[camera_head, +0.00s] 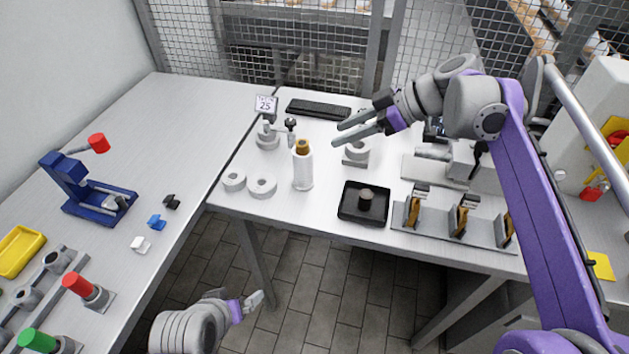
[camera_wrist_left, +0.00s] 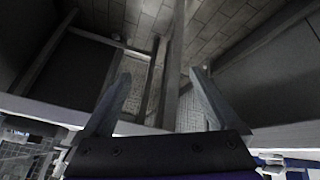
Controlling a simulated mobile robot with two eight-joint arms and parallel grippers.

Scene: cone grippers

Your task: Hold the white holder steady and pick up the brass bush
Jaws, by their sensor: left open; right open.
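The white holder (camera_head: 303,172) is an upright white cylinder standing on the table near its front edge. The brass bush (camera_head: 303,147) sits at its top. My right gripper (camera_head: 336,134) is open and empty, above the table to the right of the bush and apart from it. My left gripper (camera_head: 259,300) is low over the floor in front of the table, well away from the holder. In the left wrist view its fingers (camera_wrist_left: 158,82) are spread with nothing between them. Neither holder nor bush can be made out there.
White rings (camera_head: 262,185) lie left of the holder. A black tray (camera_head: 347,204) with a knobbed part stands to its right, beside a grey rack (camera_head: 440,235) with brass-coloured pieces. A black keyboard (camera_head: 318,109) lies behind. A blue press (camera_head: 80,190) stands on the left table.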

